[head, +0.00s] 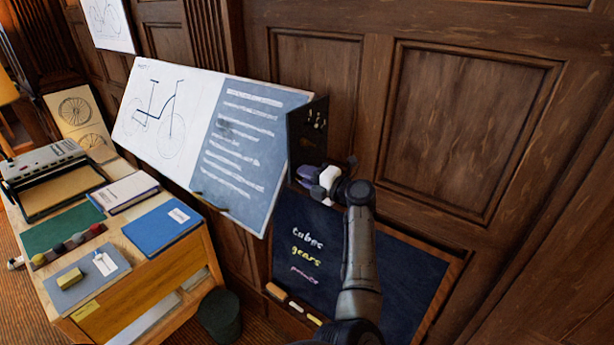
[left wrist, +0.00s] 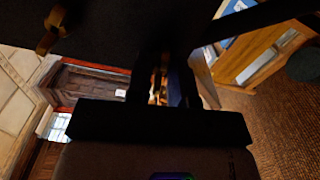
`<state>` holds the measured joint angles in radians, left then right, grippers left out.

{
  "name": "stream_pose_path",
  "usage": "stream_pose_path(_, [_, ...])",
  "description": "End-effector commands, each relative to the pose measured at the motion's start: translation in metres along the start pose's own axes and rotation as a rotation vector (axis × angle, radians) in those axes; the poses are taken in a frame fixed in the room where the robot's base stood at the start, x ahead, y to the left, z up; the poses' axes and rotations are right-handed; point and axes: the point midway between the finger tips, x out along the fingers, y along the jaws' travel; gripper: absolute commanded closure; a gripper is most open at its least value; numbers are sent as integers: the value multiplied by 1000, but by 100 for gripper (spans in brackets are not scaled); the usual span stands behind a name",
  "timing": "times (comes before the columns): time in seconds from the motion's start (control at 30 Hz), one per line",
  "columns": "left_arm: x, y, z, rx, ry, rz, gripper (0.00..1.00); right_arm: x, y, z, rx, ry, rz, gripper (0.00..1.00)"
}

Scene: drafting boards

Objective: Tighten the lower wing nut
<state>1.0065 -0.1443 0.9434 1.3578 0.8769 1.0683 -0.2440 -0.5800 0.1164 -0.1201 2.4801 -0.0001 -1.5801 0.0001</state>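My left gripper (head: 322,184) is at the lower edge of a small dark panel (head: 306,135), right of the drafting board (head: 272,100). In the left wrist view, a brass-coloured piece like a wing nut (left wrist: 52,30) stands out from a dark surface, to the left of the fingers. Between the dark fingers (left wrist: 162,88) a small brass-coloured patch shows, partly hidden. I cannot tell whether it is the lower wing nut or whether the fingers touch it. The head view does not show the nuts clearly. My right gripper is in neither view.
A dark chalkboard (head: 410,270) with writing and chalk sticks stands below the gripper. A wooden desk (head: 180,272) with books and trays is at the left, with a dark bin (head: 219,316) beside it. Wood panelling (head: 465,125) closes off the back.

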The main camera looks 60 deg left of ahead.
Motion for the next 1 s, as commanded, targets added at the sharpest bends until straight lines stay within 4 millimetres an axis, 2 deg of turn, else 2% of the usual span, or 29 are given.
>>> stream_pose_path(0.03, [0, 0, 0, 0, -1, 0, 74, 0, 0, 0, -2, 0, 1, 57])
stream_pose_path(0.23, [0, 0, 0, -1, 0, 0, 55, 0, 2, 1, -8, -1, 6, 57])
stream_pose_path(0.57, [-5, -1, 0, -1, -1, -1, 54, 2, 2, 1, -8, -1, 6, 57])
stream_pose_path(0.77, [-35, -3, 0, -1, -3, -2, 54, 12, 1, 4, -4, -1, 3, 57])
stream_pose_path(1.0, [-83, -3, 0, -2, -3, -2, 54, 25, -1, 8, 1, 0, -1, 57])
